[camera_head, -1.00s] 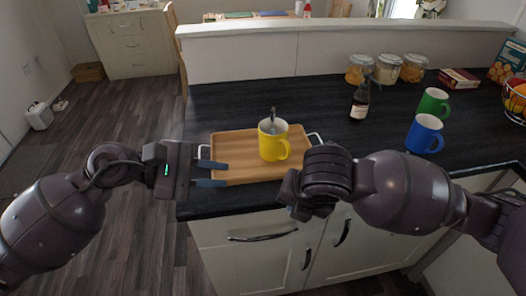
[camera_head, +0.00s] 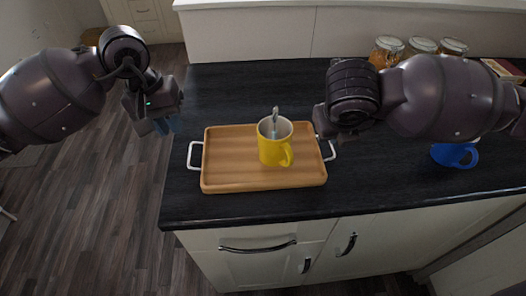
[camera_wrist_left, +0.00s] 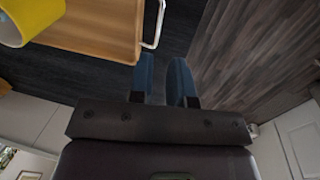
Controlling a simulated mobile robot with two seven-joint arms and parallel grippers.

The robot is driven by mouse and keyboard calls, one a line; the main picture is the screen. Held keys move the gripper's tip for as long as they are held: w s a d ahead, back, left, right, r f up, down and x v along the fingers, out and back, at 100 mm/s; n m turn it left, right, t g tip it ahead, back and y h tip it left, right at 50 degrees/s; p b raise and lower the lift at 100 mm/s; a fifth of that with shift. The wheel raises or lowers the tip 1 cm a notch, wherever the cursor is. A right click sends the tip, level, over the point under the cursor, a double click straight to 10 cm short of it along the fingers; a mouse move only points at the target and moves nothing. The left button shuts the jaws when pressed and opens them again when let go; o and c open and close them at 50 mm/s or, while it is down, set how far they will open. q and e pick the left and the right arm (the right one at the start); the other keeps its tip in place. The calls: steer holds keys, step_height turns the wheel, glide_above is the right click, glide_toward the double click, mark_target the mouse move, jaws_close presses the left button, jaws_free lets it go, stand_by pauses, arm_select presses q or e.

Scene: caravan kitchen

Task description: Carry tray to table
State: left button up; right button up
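The wooden tray (camera_head: 225,182) lies flat on the black counter, with a pale metal handle at each short end. A yellow mug (camera_head: 270,153) with a spoon in it stands on the tray, right of its middle. My left gripper (camera_head: 168,127) is above and left of the tray's left handle (camera_head: 191,154), apart from it. In the left wrist view its blue fingers (camera_wrist_left: 162,78) are parted and empty, near the tray (camera_wrist_left: 95,38) and its handle (camera_wrist_left: 158,25). My right gripper (camera_head: 328,122) is near the right handle (camera_head: 332,148); its fingers are hidden.
A blue mug (camera_head: 453,155) stands on the counter at the right, partly behind my right arm. Glass jars (camera_head: 421,46) stand by the back ledge (camera_head: 250,35). The counter (camera_head: 260,208) in front of the tray is clear. Cabinets with handles (camera_head: 258,247) are below.

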mark_target(189, 155)
arm_select(q)
steer(key=shift+s, duration=0.1)
